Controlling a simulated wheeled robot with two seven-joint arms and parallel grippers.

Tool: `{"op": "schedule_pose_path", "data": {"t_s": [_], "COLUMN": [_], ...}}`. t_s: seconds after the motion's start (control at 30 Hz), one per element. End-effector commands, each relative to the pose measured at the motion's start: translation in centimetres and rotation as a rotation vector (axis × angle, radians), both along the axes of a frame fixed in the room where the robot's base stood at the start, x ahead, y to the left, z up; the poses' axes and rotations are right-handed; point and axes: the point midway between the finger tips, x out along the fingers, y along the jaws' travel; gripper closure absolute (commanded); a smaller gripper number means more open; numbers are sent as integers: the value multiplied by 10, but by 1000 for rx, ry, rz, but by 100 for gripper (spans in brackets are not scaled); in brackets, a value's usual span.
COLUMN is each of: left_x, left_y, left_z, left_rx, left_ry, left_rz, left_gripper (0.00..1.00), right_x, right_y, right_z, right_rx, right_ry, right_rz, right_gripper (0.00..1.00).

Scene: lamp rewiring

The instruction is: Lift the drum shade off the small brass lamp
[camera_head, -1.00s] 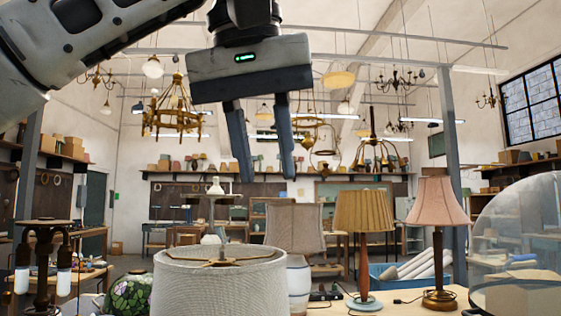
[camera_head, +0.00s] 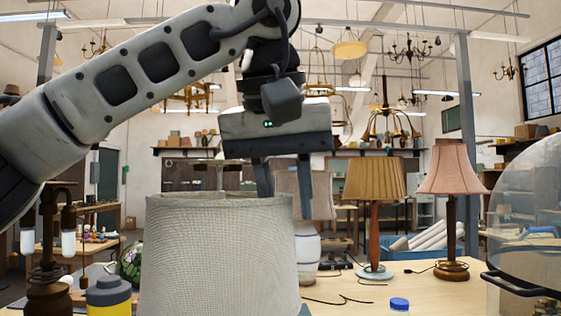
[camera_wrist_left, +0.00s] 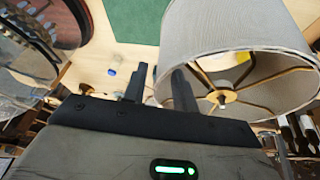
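The drum shade (camera_head: 215,255) is pale grey woven cloth and stands upright in the front of the head view. It hides the lamp below it. In the left wrist view I see the shade (camera_wrist_left: 225,28) and its open top, with a brass spider fitter (camera_wrist_left: 222,97) inside. My left gripper (camera_head: 284,203) is open at the shade's right rim, fingers pointing down. In the wrist view its fingers (camera_wrist_left: 157,75) seem to straddle the rim, one outside and one over the opening. I cannot tell whether they touch the cloth. My right gripper is not in view.
A pleated tan lamp (camera_head: 375,180) and a pink-shaded lamp (camera_head: 452,170) stand to the right. A glass dome (camera_head: 530,220) is at the right edge. A yellow bottle (camera_head: 108,298) and a dark lamp base (camera_head: 50,295) are at the left. Bench space (camera_head: 440,292) at right is fairly clear.

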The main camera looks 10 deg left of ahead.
Motion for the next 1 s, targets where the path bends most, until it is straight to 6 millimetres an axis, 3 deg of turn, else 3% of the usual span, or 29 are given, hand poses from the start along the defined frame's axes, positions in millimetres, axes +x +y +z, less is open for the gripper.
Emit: {"op": "schedule_pose_path", "data": {"t_s": [0.2,0.53,0.57,0.67,1.0], "left_x": [8,10,10,10,9], "left_y": [-1,-1,-1,-1,-1], "left_z": [-20,-22,-22,-22,-21], "left_rx": [0,-1,-1,-1,-1], "left_ry": [-1,-1,-1,-1,-2], "left_rz": [0,0,0,0,0], "left_gripper": [72,72,75,100,100], "right_x": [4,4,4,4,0], "right_y": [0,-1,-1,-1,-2], "right_z": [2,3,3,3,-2], "right_rx": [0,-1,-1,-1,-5], "right_ry": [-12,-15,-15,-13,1], "right_rz": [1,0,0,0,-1], "right_gripper": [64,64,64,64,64]}}
